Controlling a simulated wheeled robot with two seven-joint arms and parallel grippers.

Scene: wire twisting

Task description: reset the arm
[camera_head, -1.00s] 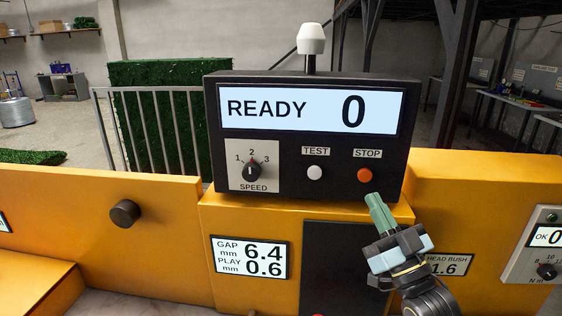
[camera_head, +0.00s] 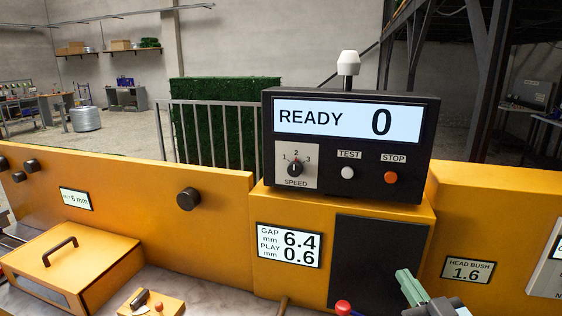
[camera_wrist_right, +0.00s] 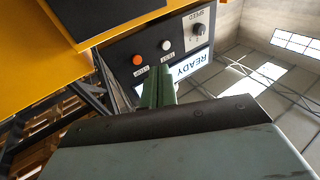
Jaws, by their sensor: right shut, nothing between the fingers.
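My right gripper (camera_head: 408,284) is at the bottom right of the head view, below the control box and in front of the yellow machine. Its green fingers are shut and empty. In the right wrist view its closed fingers (camera_wrist_right: 158,88) point toward the control box. The dark control box (camera_head: 350,140) shows READY 0 and has an orange STOP button (camera_head: 390,178), a white TEST button (camera_head: 347,172) and a speed knob (camera_head: 295,169). The gripper is apart from the buttons. My left gripper is out of view.
The yellow machine panel (camera_head: 150,200) spans the front, with a gap and play display (camera_head: 290,246) on it. A yellow lidded box (camera_head: 80,262) with a handle stands at lower left. A red ball knob (camera_head: 343,307) is near the right gripper. Space above the panel is free.

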